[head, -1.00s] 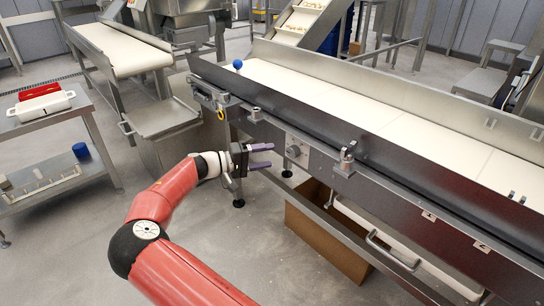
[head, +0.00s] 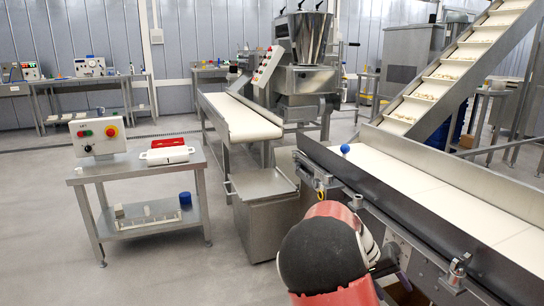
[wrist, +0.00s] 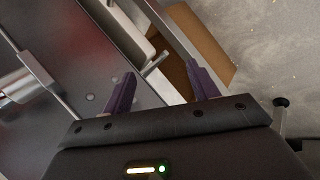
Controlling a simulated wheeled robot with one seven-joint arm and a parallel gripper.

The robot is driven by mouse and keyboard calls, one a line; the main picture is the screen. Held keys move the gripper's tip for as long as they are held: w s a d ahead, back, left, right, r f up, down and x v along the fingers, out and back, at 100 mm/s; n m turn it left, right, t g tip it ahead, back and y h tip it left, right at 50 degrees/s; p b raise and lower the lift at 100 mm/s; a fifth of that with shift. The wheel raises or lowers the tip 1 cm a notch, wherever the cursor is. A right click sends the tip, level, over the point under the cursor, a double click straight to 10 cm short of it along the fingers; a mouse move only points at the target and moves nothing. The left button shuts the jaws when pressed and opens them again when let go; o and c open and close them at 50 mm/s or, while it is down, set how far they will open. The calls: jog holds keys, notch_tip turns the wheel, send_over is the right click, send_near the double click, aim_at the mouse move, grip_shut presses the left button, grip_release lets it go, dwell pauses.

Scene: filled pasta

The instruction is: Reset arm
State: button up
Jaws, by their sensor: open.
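My gripper (wrist: 162,92) shows in the wrist view, its two purple fingers apart with nothing between them. Past the fingers are a steel conveyor side panel (wrist: 60,50) and a brown cardboard box (wrist: 215,58) lower down. In the head view my red arm with its black joint is folded at the bottom, in front of the conveyor (head: 430,200). The gripper's fingers are hidden there behind the arm.
A steel bin (head: 262,210) stands left of my arm. A steel table (head: 135,172) holds a control box (head: 98,136) and a white tray (head: 167,155). The floor at lower left is clear.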

jog(key=s+a+r+n+t+y, duration=0.1)
jog(key=s+a+r, duration=0.3)
jog(key=s, duration=0.4)
jog(key=s+a+r+n+t+y, duration=0.1)
jog(key=s+a+r+t+y, duration=0.3)
jog(key=s+a, duration=0.2)
jog(key=s+a+r+n+t+y, duration=0.1)
jog(key=s+a+r+t+y, duration=0.1)
jog(key=s, duration=0.8)
jog(key=a+r+t, duration=0.1)
jog(key=a+r, duration=0.1)
jog(key=a, duration=0.1)
jog(key=shift+n+y, duration=0.3)
jog(key=shift+n, duration=0.1)
